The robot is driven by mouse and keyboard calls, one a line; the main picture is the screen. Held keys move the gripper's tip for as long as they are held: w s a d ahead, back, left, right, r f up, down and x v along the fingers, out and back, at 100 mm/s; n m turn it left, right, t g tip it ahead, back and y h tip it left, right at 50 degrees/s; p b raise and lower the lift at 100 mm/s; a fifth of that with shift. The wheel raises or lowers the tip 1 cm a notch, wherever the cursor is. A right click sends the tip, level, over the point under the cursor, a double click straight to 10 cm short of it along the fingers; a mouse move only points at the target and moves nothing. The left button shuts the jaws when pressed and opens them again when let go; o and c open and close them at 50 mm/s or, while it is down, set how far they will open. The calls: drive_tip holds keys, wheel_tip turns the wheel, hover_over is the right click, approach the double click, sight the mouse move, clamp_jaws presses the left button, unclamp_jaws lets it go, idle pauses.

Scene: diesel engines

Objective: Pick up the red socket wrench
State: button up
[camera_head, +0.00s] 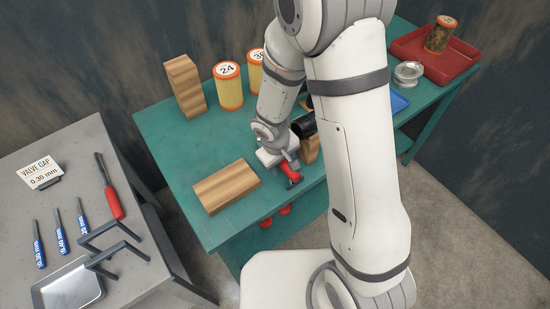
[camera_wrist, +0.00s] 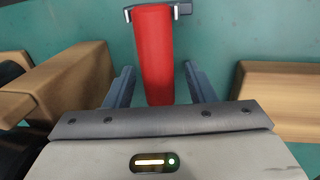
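In the wrist view, a red bar-shaped handle (camera_wrist: 155,55) with a dark grey bracket-like piece at its far end lies over the green bench top. I take it for the red socket wrench. My gripper (camera_wrist: 159,80) is open, with one grey finger on each side of the handle and a small gap showing on both sides. In the head view, my gripper (camera_head: 279,160) is low over the bench, and the red wrench (camera_head: 289,169) shows just beside it, partly hidden. I cannot tell how far down the fingers reach.
A wooden block (camera_head: 227,187) lies left of my gripper on the green bench (camera_head: 165,138); another block (camera_head: 311,150) and a black cylinder stand close on the right. Orange-capped filters (camera_head: 228,87) stand behind. Red parts (camera_head: 285,209) show at the front edge. A grey table (camera_head: 80,160) holds tools.

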clamp_jaws()
idle(0.3)
drive_tip(key=shift+r, duration=0.15)
